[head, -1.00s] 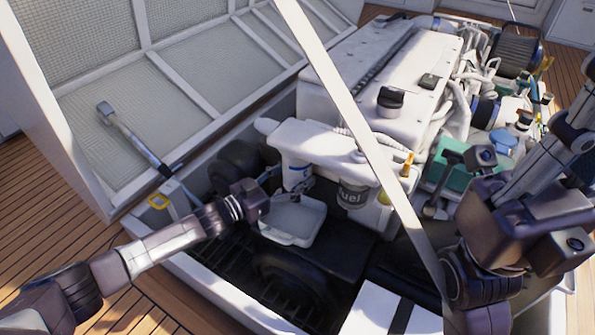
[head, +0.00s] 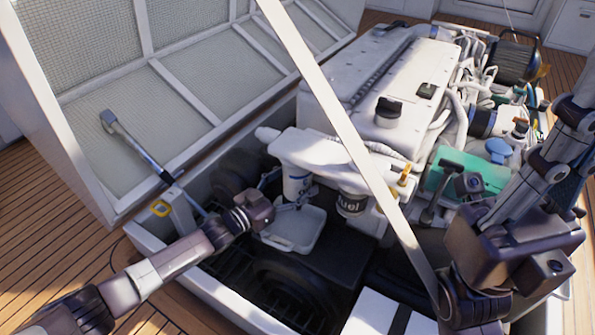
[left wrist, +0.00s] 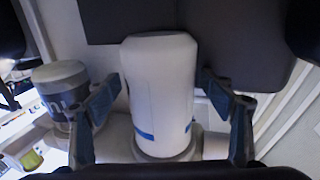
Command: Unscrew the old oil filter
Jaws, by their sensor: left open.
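The old oil filter is a white canister with a blue band, hanging under the engine's white housing, left of the dark "Fuel" filter (head: 351,204). In the left wrist view the oil filter (left wrist: 160,85) fills the middle. My left gripper (left wrist: 158,88) is open, with one finger on each side of it; I cannot tell whether either touches. In the head view the left gripper reaches the oil filter (head: 296,184) from the left, its fingers partly over it. My right arm (head: 510,245) is at the right; its finger state is unclear.
A white tray (head: 295,230) lies below the filters. The white engine (head: 390,85) stands behind. A long-handled tool (head: 135,142) rests against the open hatch lid at left. A pale diagonal bar (head: 340,130) crosses the view in front of the engine. Hatch rims surround the bay.

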